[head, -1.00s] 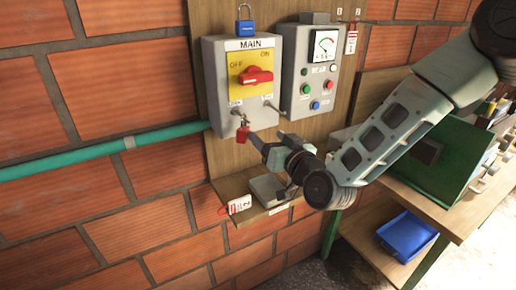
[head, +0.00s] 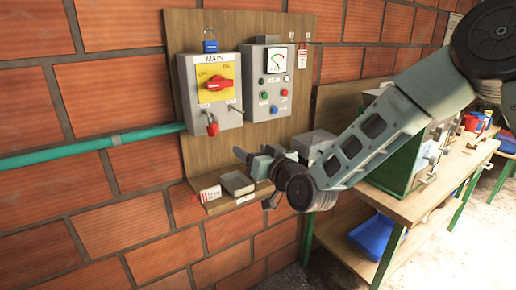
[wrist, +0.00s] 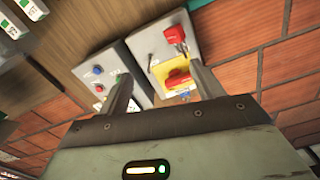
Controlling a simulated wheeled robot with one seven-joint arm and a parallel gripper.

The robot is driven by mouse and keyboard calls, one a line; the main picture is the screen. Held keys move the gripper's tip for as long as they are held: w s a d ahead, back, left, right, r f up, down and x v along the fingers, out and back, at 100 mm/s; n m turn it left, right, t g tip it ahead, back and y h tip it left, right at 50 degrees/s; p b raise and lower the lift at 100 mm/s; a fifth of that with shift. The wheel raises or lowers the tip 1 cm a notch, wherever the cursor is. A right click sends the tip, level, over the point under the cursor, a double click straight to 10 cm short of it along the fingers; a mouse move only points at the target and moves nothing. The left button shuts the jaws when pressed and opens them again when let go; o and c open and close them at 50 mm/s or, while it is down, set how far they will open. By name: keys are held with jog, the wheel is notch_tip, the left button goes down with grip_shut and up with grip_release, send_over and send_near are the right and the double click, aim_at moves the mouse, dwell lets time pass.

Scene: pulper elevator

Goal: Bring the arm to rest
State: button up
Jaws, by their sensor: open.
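My arm reaches in from the upper right of the head view. My gripper (head: 256,158) is open and empty, in front of the small shelf and apart from the panel. In the wrist view its two fingers (wrist: 163,90) stand apart with nothing between them. The grey MAIN switch box (head: 184,88) has a yellow plate with a red handle (head: 217,86). A red padlock (head: 213,129) hangs at its lower edge. It also shows in the wrist view (wrist: 175,35).
A grey control box (head: 262,101) with a gauge and buttons is beside the switch. A blue padlock (head: 210,46) hangs above. A shelf (head: 228,204) holds a tag and a grey box. A bench (head: 420,205) with a green machine and a blue tray below stands right.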

jog(key=s+d+f+n+g+h+b, duration=0.15)
jog(key=s+g, duration=0.25)
jog(key=s, duration=0.4)
jog(key=s+d+f+n+g+h, duration=0.1)
jog(key=s+d+f+g+h, duration=0.15)
jog(key=s, duration=0.55)
jog(key=s+d+f+n+g+h+b, duration=0.1)
jog(key=s+d+f+g, duration=0.2)
jog(key=s, duration=0.5)
jog(key=s+d+g+h, duration=0.4)
jog(key=s+d, duration=0.6)
jog(key=s, duration=0.3)
jog(key=shift+s+d+g+h, duration=0.25)
jog(key=shift+s+g+h, duration=0.15)
jog(key=shift+g, duration=0.25)
jog(key=shift+r, duration=0.1)
